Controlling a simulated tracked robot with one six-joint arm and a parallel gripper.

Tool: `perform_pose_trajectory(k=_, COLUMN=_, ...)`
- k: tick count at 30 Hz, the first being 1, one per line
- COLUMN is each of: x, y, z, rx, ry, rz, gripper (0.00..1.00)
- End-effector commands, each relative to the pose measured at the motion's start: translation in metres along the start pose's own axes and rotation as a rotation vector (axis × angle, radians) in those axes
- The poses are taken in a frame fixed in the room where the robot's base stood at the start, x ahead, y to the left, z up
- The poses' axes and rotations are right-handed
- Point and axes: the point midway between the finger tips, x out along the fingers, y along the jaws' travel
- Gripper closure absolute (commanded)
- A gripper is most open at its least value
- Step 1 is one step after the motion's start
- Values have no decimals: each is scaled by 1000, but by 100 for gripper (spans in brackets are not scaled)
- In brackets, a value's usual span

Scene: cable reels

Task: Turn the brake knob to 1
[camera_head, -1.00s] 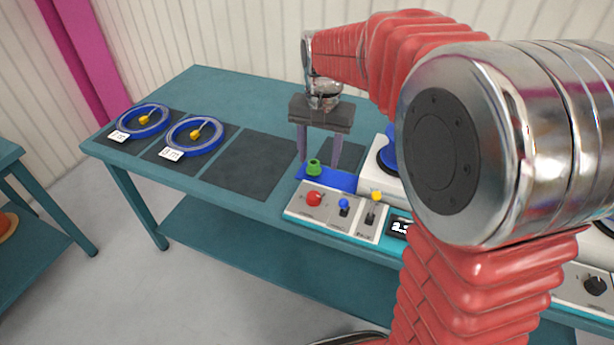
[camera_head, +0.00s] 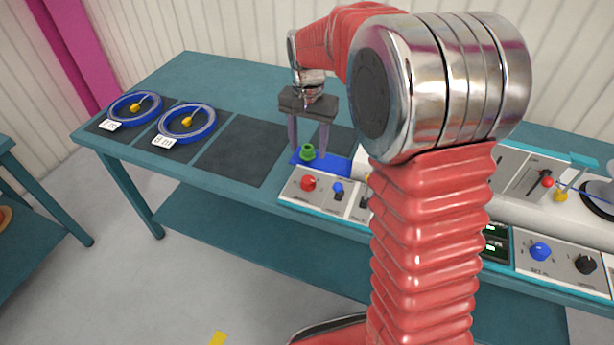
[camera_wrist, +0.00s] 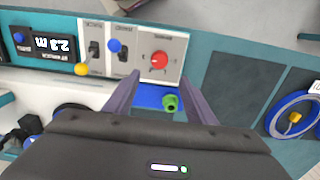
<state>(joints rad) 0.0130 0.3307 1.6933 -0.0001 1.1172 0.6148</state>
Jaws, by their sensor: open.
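A red knob (camera_head: 308,183) sits on a light grey control panel at the bench's front edge; in the wrist view, the red knob (camera_wrist: 159,60) has small marks around it. A blue knob (camera_head: 540,251) and a black knob (camera_head: 586,264) sit on another panel at the right. The lettering is too small to tell which is the brake knob. My gripper (camera_head: 308,150) is open, fingers pointing down over the blue plate near the red knob. In the wrist view my gripper (camera_wrist: 160,78) has its fingers apart with nothing between them, tips close to the red knob's panel.
A green knob-like piece (camera_head: 307,152) stands on the blue plate (camera_head: 335,165). A blue-topped switch (camera_head: 338,189) is beside the red knob; a yellow-topped one (camera_wrist: 81,69) is farther along. Two blue reels (camera_head: 187,122) lie on dark mats at left. One dark mat (camera_head: 240,150) is empty.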

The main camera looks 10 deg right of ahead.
Motion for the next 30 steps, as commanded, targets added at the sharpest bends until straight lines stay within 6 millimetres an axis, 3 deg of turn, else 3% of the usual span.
perform_pose_trajectory(k=21, x=107, y=1, z=0, rx=1, ry=-3, rz=2, gripper=50)
perform_pose_trajectory(k=30, x=123, y=1, z=0, rx=1, ry=0, rz=0, gripper=50)
